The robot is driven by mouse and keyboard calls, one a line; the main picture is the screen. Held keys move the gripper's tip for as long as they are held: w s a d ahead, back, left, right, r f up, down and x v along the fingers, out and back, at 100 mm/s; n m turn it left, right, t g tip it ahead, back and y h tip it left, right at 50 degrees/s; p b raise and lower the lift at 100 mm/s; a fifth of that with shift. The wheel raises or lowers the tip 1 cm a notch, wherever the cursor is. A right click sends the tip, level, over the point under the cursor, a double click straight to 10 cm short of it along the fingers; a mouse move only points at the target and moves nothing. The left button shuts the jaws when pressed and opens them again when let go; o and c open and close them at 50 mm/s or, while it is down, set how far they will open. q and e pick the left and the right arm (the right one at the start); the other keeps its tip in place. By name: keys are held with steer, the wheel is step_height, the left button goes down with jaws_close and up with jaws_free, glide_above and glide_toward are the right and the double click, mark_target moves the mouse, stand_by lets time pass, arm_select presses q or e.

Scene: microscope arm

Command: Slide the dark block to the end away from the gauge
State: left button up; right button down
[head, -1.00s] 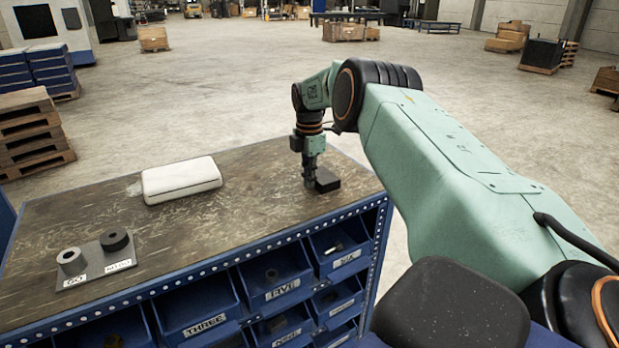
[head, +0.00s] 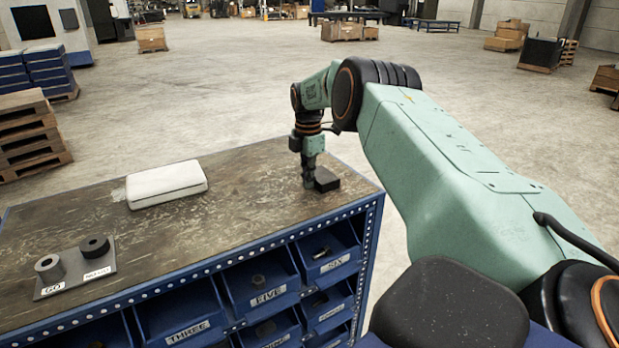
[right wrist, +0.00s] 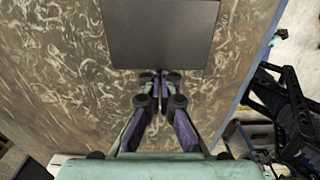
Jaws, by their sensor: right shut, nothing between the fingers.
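The dark block (head: 327,180) lies flat on the worn bench top (head: 240,215) near its right end. My right gripper (head: 309,184) is shut and empty, pointing down just left of the block, at its side toward the gauge. In the right wrist view the block (right wrist: 162,32) is a dark rectangle and the shut fingertips (right wrist: 160,75) are at its near edge, touching or almost touching. The gauge, a grey plate (head: 70,283) with a grey GO ring and a black NO-GO ring, sits at the bench's left end. My left gripper is not in view.
A white case (head: 167,184) lies on the bench between gauge and block. Blue labelled bins (head: 262,290) fill the bench front below the top. The bench's right edge is a short way beyond the block. Bare bench top lies between case and block.

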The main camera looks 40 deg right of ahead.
mark_target(294, 193)
steer(key=shift+w+a, duration=0.1)
steer(key=shift+a, duration=0.15)
steer(key=a+p, duration=0.1)
steer(key=w+a, duration=0.1)
steer(key=a, duration=0.1)
steer(key=shift+a+r+p, duration=0.1)
steer(key=shift+a+p, duration=0.2)
steer(key=shift+p, duration=0.05)
arm_select(q)
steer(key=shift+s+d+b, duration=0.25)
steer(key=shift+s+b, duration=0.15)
steer(key=shift+b, duration=0.4)
arm_select(e)
step_height(294, 193, up, 10)
steer(key=shift+s, duration=0.15)
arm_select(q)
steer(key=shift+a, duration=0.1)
